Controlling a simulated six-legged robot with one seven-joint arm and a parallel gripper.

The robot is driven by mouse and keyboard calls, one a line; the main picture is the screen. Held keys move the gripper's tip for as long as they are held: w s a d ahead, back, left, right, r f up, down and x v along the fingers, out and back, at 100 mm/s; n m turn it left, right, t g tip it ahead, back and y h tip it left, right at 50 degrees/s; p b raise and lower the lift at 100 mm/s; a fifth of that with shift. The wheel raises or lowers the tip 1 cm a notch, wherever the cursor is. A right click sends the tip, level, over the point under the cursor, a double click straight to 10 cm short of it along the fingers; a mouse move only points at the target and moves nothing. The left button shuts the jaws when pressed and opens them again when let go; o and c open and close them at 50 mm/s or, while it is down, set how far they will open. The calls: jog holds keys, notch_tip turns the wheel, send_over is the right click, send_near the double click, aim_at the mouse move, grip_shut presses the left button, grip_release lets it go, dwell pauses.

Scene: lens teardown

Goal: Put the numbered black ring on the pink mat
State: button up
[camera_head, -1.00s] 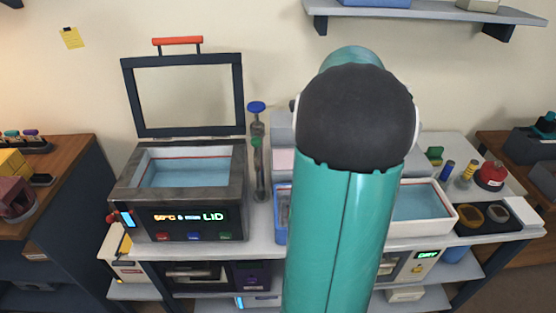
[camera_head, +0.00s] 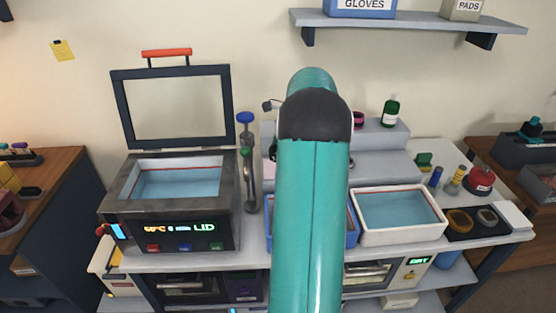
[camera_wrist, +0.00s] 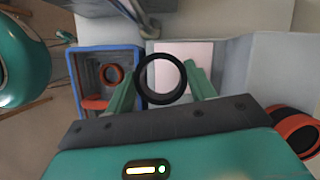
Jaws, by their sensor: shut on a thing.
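My gripper (camera_wrist: 163,88) shows in the wrist view, its two green fingers shut on a black ring (camera_wrist: 143,78). The ring is seen almost end-on, with an open middle; I cannot make out numbers on it. The pale pink mat (camera_wrist: 198,52) lies beyond the ring, on a light grey surface, and the ring covers part of it. The ring appears held above the mat, not resting on it.
A blue-rimmed bin (camera_wrist: 75,78) left of the mat holds a dark ring with an orange edge (camera_wrist: 112,73). Another black and orange ring (camera_wrist: 297,128) is at the right. A white basin (camera_head: 446,215), lidded bath (camera_head: 112,205) and green bottle (camera_head: 390,112) stand around the bench.

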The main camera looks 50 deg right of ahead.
aim_at(274, 168)
jog(key=f, duration=0.1)
jog(key=w+d+f, duration=0.2)
jog(key=shift+d+f, duration=0.2)
jog(key=shift+f, duration=0.2)
jog(key=shift+w+d+f, duration=0.1)
jog(key=shift+w+f, duration=0.05)
jog(key=shift+f, duration=1.55)
jog(key=shift+f, duration=0.1)
jog(key=o, duration=1)
jog(key=v, duration=1.2)
